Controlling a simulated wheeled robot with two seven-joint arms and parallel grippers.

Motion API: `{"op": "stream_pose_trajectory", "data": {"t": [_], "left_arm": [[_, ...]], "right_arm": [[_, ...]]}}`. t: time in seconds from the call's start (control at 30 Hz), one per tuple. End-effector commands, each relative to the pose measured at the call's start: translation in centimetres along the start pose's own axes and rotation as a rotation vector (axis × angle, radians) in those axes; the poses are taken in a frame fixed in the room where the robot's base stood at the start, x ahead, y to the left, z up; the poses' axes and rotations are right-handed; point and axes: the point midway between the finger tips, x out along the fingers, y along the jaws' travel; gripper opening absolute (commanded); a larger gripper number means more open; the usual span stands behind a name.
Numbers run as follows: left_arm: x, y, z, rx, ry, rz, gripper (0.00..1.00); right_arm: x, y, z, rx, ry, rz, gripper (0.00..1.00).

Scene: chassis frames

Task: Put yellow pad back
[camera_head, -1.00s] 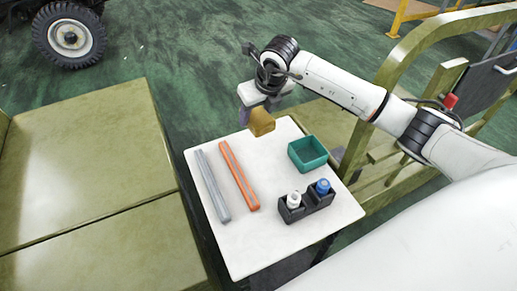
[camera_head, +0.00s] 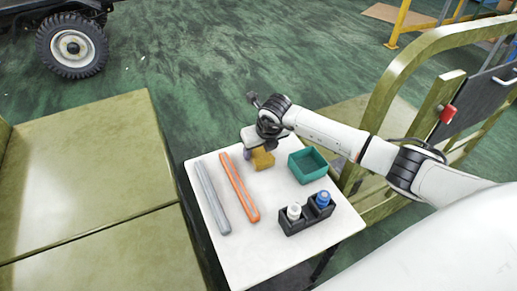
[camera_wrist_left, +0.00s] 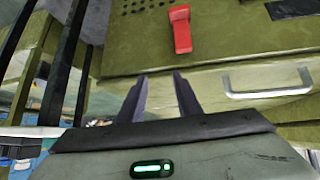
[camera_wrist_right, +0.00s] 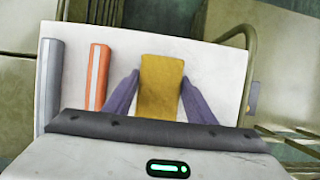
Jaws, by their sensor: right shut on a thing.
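My left gripper does not show in the head view.
A grey bar (camera_head: 212,196) and an orange bar (camera_head: 239,187) lie left of the pad. The green tray (camera_head: 308,166) is right of it. A black holder (camera_head: 307,214) with a white bottle and a blue bottle stands nearer. In the left wrist view are a red handle (camera_wrist_left: 181,29) and a metal pull (camera_wrist_left: 268,91).

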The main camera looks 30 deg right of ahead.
Motion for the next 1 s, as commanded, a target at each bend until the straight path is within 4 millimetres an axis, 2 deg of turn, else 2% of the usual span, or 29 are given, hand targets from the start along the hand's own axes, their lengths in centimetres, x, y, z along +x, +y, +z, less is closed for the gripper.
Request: {"op": "stream_pose_trajectory", "data": {"t": [0.13,0.17,0.27,0.67,0.77,1.0], "left_arm": [[0.2,-0.1,0.2,0.000,-0.001,-0.001,0.31],[0.2,-0.1,0.2,0.001,-0.001,-0.001,0.31],[0.1,-0.1,0.2,0.001,-0.002,-0.001,0.31],[0.0,-0.1,0.0,0.001,-0.002,-0.001,0.31],[-0.1,-0.1,-0.1,0.000,-0.001,-0.001,0.31],[0.0,-0.1,-0.1,0.000,0.001,-0.001,0.31]], "right_arm": [[0.2,0.0,-0.1,0.000,0.000,0.000,0.29],[0.2,0.0,-0.1,0.000,0.000,0.000,0.52],[0.1,0.0,0.0,0.000,0.000,0.000,0.69],[-0.6,-0.1,0.1,-0.001,-0.002,0.000,0.69],[-1.9,-0.1,0.2,-0.001,-0.004,-0.001,0.69],[-7.1,-0.1,0.2,-0.002,-0.005,-0.001,0.69]]}}
